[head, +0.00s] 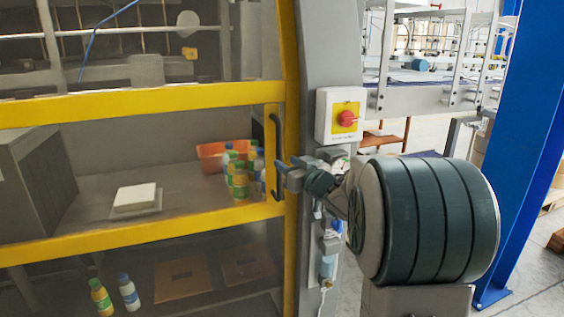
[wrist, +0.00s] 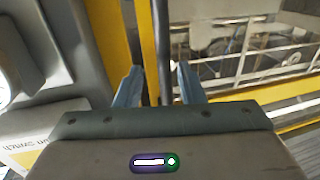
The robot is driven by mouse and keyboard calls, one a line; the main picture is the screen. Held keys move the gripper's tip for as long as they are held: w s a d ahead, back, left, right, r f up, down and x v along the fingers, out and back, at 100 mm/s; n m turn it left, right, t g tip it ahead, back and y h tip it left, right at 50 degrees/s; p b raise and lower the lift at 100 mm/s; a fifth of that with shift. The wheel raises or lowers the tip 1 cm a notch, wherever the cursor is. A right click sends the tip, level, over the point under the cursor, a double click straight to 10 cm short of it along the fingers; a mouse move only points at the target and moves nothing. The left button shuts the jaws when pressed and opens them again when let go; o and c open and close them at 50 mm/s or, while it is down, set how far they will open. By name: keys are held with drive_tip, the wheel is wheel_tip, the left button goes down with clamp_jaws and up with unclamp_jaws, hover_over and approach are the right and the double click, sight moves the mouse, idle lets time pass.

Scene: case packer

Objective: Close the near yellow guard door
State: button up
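The yellow guard door (head: 130,104) fills the left of the head view, with yellow rails and clear panels. Its dark upright handle (head: 277,135) is near its right edge, beside the grey post. My gripper (head: 283,174) is at the handle's lower part. In the wrist view, my gripper (wrist: 158,70) has its two fingers apart, with the dark handle bar (wrist: 164,45) between them and space beside it. Contact with the handle cannot be told. A dark gap shows between yellow strips left of the handle; whether the door is fully closed is unclear.
A switch box with a red knob (head: 347,117) is on the grey post (head: 318,60), just above my arm. A blue column (head: 525,150) stands at the right. Behind the door are bottles (head: 238,180), an orange bin (head: 211,158) and a white block (head: 135,196).

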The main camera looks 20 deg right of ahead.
drive_tip(key=v, duration=0.9)
drive_tip(key=shift+s, duration=0.2)
drive_tip(key=shift+d, duration=0.1)
drive_tip(key=s+a+f+m+g+h+p, duration=0.1)
drive_tip(key=s+a+f+g, duration=0.2)
drive_tip(key=s+g, duration=0.2)
drive_tip(key=s+a+f+m+g+h+p, duration=0.1)
drive_tip(key=s+a+f+g, duration=0.3)
drive_tip(key=s, duration=0.8)
drive_tip(key=s+a+f+m+g+h+p, duration=0.1)
drive_tip(key=s+a+f+g+h+p, duration=0.1)
drive_tip(key=s, duration=0.7)
wheel_tip(320, 180, down, 2)
drive_tip(key=a+g, duration=0.1)
drive_tip(key=g, duration=0.2)
drive_tip(key=shift+a+f+g+h+p, duration=0.2)
drive_tip(key=shift+g+h+p, duration=0.1)
drive_tip(key=shift+p, duration=0.05)
